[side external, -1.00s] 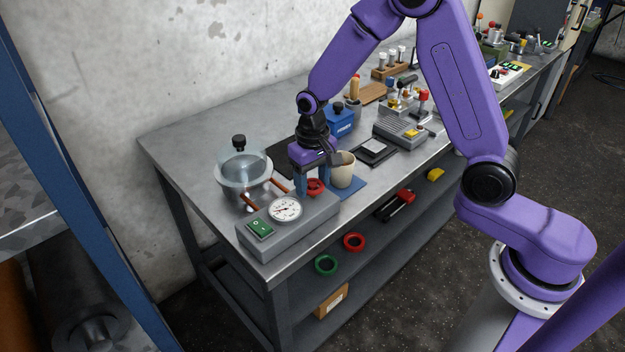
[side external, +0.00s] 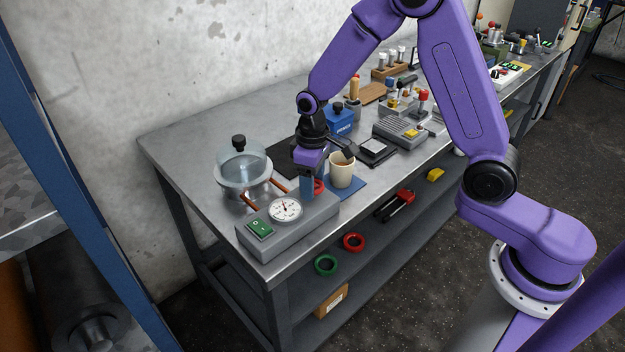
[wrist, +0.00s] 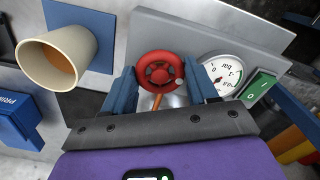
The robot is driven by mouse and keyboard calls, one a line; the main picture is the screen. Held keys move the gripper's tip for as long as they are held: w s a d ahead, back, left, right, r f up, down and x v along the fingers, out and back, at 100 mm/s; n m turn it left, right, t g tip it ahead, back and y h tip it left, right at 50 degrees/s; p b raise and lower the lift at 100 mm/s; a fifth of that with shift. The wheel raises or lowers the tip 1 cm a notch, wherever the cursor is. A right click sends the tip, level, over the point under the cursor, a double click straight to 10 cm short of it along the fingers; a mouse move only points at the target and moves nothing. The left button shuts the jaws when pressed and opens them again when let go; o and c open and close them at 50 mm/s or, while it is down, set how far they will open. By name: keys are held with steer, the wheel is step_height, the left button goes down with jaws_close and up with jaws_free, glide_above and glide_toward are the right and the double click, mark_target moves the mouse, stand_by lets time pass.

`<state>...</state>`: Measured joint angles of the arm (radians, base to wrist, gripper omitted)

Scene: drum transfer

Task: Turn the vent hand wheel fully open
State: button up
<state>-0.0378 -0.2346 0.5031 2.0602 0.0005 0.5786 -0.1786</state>
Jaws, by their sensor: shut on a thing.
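The vent hand wheel is a small red wheel (side external: 319,186) on top of a grey box (side external: 262,243), partly hidden behind my gripper in the side view. In the wrist view the red wheel (wrist: 160,72) sits between the two blue fingers of my gripper (wrist: 163,88), which is shut on it. In the side view my gripper (side external: 312,188) points down over the wheel. A round white pressure gauge (side external: 285,209) and a green switch (side external: 259,227) are on the same box. The gauge (wrist: 222,74) also shows in the wrist view.
A cream cup (side external: 342,172) stands on a blue mat (side external: 357,189) close beside my gripper. A glass vessel (side external: 242,168) with a black knob stands left, joined by copper pipes. A blue box (side external: 341,121) and several other items stand behind. The bench's back left is bare.

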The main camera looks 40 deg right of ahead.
stand_by(0.3)
steer(key=o, duration=1.1)
steer(key=shift+c, duration=0.2)
steer(key=shift+r, duration=0.1)
step_height(320, 180, up, 17)
steer(key=shift+r, duration=0.15)
steer(key=s+d+f+n, duration=0.2)
steer(key=s+f+n, duration=0.1)
steer(key=s, duration=1.1)
steer(key=s+d+f+n, duration=0.2)
steer(key=s+n, duration=0.2)
steer(key=s, duration=1.1)
steer(key=shift+f, duration=0.4)
